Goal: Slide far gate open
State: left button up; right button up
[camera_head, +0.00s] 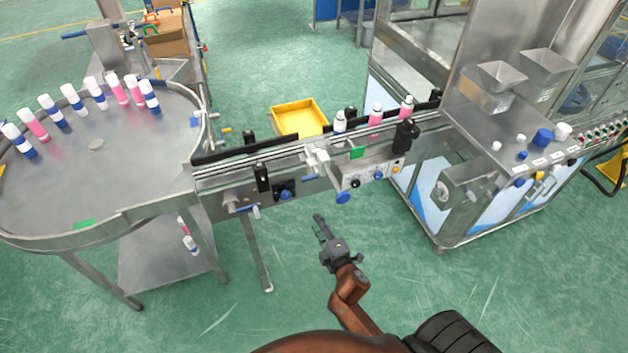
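I cannot tell for sure which part is the far gate. A pale fitting (317,156) sits at the near edge of the conveyor (235,176), around its middle. Black blocks stand along the conveyor, one on the near side at the left (262,178), one on the near side at the right (404,135). My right gripper (319,219) is in front of and below the conveyor, apart from it, over the green floor. Its fingers are small and seen from above, so I cannot tell if they are open. My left gripper is not in view.
A round steel table (95,145) with several pink, blue and white cans adjoins the conveyor's left end. Three cans (375,114) stand on the conveyor's right part. A steel machine (500,120) stands at the right. A yellow tray (300,117) lies behind the conveyor.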

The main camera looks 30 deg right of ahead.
aim_at(310, 179)
notch_tip(310, 179, up, 15)
jog(key=n+t+h, duration=0.1)
jog(key=n+t, duration=0.1)
jog(key=x, duration=0.6)
jog(key=shift+d+f+p, duration=0.1)
jog(key=shift+d+p, duration=0.1)
jog(key=shift+p, duration=0.1)
jog(key=shift+w+d+t, duration=0.15)
jog(key=shift+w+t, duration=0.15)
jog(key=shift+w, duration=0.2)
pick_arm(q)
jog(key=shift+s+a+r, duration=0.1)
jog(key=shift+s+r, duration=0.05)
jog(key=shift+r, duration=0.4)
pick_arm(e)
jog(key=shift+w+m, duration=0.1)
jog(key=shift+m, duration=0.2)
jog(key=shift+c, duration=0.5)
grip_shut()
